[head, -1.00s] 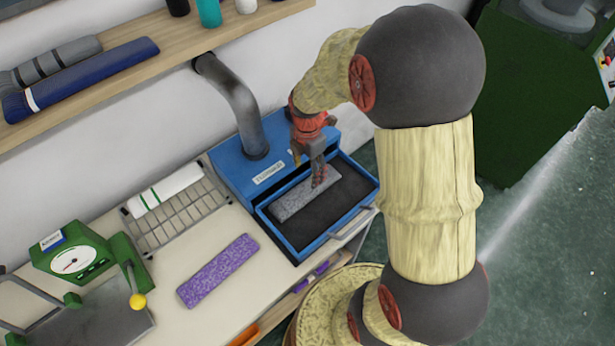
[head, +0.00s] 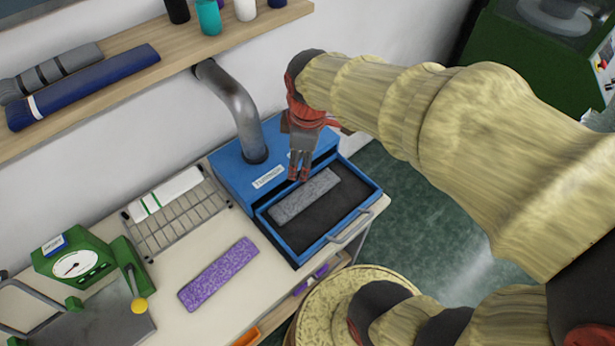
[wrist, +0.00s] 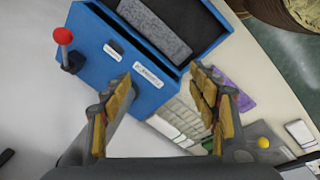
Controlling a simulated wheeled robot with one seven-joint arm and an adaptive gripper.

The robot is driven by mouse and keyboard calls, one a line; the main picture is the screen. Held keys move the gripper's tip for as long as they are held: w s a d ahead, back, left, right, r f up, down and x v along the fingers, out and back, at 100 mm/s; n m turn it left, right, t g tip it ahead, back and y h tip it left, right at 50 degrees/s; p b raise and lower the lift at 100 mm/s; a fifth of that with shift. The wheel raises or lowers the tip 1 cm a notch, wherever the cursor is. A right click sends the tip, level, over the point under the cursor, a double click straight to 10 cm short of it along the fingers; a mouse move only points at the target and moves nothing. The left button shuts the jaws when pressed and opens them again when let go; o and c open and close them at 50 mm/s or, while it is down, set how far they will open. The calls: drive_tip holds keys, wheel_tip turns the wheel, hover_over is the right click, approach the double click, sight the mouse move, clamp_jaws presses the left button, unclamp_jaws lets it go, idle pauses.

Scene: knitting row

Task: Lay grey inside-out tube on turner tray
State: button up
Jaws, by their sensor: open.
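The grey tube (head: 305,196) lies flat in the dark-floored tray (head: 340,222) of the blue turner machine (head: 232,172). The tray sticks out from the machine's front. The tube also shows at the top of the wrist view (wrist: 157,28), lying in the tray. My gripper (head: 298,178) is above the machine's front edge, behind the tube in the head view. In the wrist view my gripper (wrist: 165,88) has its fingers wide apart with nothing between them. The tube is apart from the fingers there.
A purple speckled tube (head: 218,274) lies on the table left of the tray. A wire rack (head: 178,222) holds a white tube with green stripes (head: 165,194). A green scale (head: 80,262) stands at the left. A metal pipe (head: 236,108) rises from the machine below a wooden shelf (head: 175,62).

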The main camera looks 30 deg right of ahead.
drive_tip(key=s+a+r+m+t, duration=0.3)
drive_tip(key=s+r+m, duration=0.3)
drive_tip(key=s+m, duration=0.4)
drive_tip(key=shift+s+a+r+m, duration=0.25)
drive_tip(key=shift+a+r+m, duration=0.15)
drive_tip(key=shift+a, duration=0.2)
drive_tip(key=shift+f, duration=0.1)
wheel_tip(320, 180, down, 4)
drive_tip(key=b, duration=0.3)
drive_tip(key=shift+b, duration=0.4)
